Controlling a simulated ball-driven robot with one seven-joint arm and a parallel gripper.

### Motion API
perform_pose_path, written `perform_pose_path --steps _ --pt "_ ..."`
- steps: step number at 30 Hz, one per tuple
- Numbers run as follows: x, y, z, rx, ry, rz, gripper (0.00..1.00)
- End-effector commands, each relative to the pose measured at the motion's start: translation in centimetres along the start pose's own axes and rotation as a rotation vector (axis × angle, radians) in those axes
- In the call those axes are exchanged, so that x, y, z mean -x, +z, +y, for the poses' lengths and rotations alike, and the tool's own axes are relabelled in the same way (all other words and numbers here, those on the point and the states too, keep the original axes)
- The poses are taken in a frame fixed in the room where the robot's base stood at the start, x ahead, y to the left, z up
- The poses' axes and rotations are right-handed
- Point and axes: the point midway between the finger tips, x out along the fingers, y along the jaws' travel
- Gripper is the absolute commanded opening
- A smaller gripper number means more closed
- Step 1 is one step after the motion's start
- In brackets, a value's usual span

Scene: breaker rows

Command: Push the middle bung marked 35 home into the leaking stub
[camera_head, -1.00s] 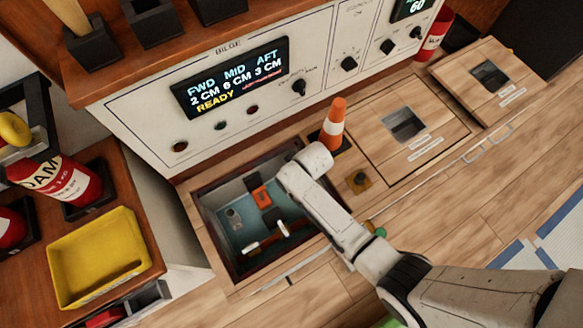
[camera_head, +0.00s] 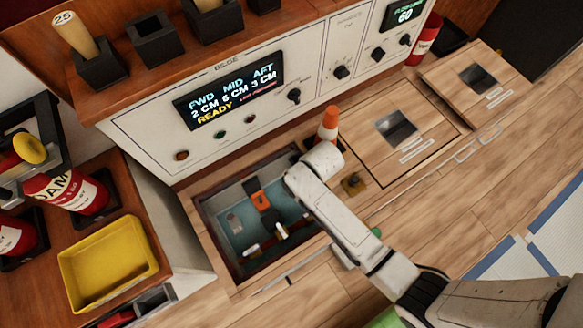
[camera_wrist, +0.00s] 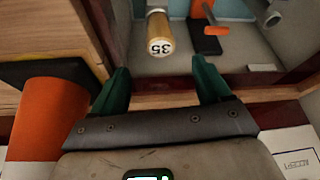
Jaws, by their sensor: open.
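The bung marked 35 (camera_wrist: 160,36) is a light wooden cylinder, seen in the wrist view beyond my fingertips, its numbered end facing the camera. Whether its far end sits in the stub cannot be told. My gripper (camera_wrist: 160,78) is open and empty, its two dark green fingers apart, with the bung ahead between them and not touching. In the head view the open bilge hatch (camera_head: 213,243) lies beside my arm's end; my fingers and the bung are not clearly visible there.
The panel display (camera_head: 230,90) reads FWD 2, MID 6, AFT 3 CM, READY.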

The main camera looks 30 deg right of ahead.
Motion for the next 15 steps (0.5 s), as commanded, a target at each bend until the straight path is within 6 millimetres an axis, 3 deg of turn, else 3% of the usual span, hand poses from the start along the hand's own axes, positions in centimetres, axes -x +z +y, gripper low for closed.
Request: perform_pose_path --steps 6,15 --pt "2.0 0.0 -0.1 0.001 -0.002 0.0 0.77" --pt "2.1 0.0 -0.2 0.002 -0.003 0.0 0.77"
